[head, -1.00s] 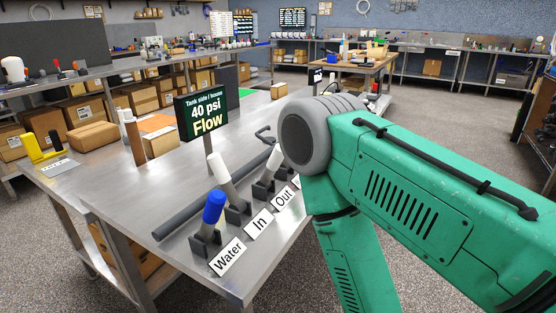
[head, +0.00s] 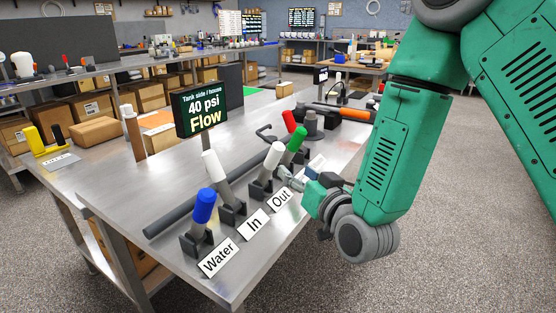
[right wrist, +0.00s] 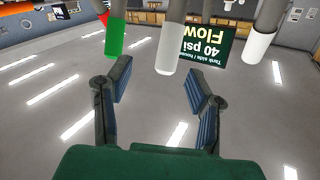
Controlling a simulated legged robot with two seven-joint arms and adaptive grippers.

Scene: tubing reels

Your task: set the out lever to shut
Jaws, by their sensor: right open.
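The out lever (head: 272,157) has a white handle and stands in a dark bracket behind the white "Out" label (head: 281,199). Its handle leans to the right in the head view. My right gripper (head: 299,172) is open and empty, just right of the out lever. In the right wrist view, the white handle (right wrist: 170,48) hangs ahead of the gap between my open fingers (right wrist: 158,88), apart from them. The display sign (head: 201,112) reads "40 psi Flow". My left gripper is not in view.
The white In lever (head: 216,172) and blue Water lever (head: 204,206) stand left of the out lever. A green-handled lever (head: 297,141) and a red-handled one (head: 289,121) stand close on its other side. A dark pipe (head: 180,208) runs behind the row.

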